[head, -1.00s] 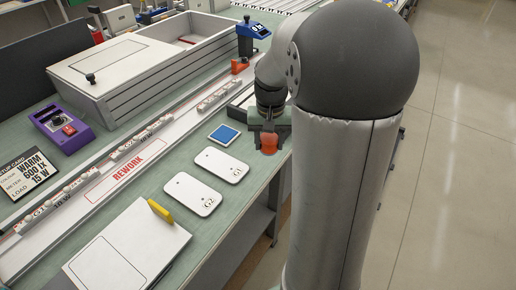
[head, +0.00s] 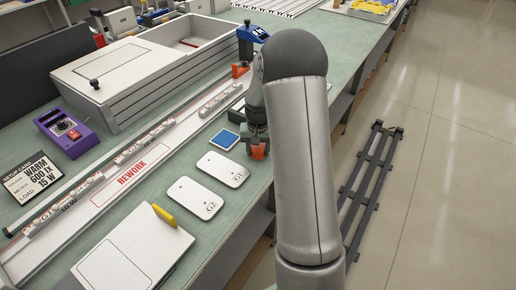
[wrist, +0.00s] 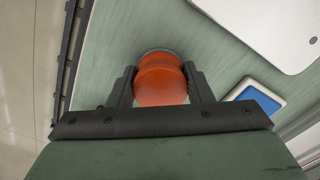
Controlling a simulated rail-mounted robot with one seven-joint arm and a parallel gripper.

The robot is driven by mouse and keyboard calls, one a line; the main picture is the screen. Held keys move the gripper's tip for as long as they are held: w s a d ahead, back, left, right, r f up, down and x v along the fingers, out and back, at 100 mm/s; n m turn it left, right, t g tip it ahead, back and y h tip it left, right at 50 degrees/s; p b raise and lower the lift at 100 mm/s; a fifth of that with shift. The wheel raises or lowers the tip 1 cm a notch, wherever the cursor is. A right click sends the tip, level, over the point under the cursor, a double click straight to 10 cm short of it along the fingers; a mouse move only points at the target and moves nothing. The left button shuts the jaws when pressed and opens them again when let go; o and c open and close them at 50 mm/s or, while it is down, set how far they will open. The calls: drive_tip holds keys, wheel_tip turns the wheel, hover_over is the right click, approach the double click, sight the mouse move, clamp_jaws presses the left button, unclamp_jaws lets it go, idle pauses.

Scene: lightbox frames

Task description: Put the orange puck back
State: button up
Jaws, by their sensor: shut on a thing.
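The orange puck (head: 258,152) is at the right edge of the green workbench, right of the blue tile. My gripper (head: 257,142) is shut on it from above, partly hidden by my arm. In the wrist view, the puck (wrist: 160,82) sits between the two dark fingers of my gripper (wrist: 160,88), one on each side. A thin grey rim shows behind its far edge. Whether the puck touches the bench is hard to tell.
A blue tile (head: 225,140) lies beside the gripper, with white plates G1 (head: 223,169) and G2 (head: 195,198) nearby. A long rail marked REWORK (head: 128,172) runs along the bench. An orange block (head: 240,70) stands by a blue device (head: 252,33).

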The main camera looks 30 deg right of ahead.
sight(258, 148)
drive_tip(key=shift+f+b, duration=0.2)
drive_tip(key=shift+b, duration=0.1)
drive_tip(key=o, duration=1)
drive_tip(key=shift+r, duration=0.1)
drive_tip(key=shift+o, duration=0.2)
wheel_tip(258, 148, up, 12)
drive_tip(key=b, duration=0.1)
drive_tip(key=s+a+r+n, duration=0.2)
drive_tip(key=s+a+r, duration=0.3)
drive_tip(key=s+a, duration=0.5)
drive_tip(key=s+a+f+n, duration=0.1)
drive_tip(key=s+a, duration=0.1)
drive_tip(key=s, duration=0.7)
drive_tip(key=s+a+f+n, duration=0.1)
drive_tip(key=s+a+n, duration=0.1)
drive_tip(key=s, duration=0.6)
drive_tip(key=shift+s+a+f+t, duration=0.3)
drive_tip(key=shift+s+a+f, duration=0.1)
drive_tip(key=shift+a, duration=0.4)
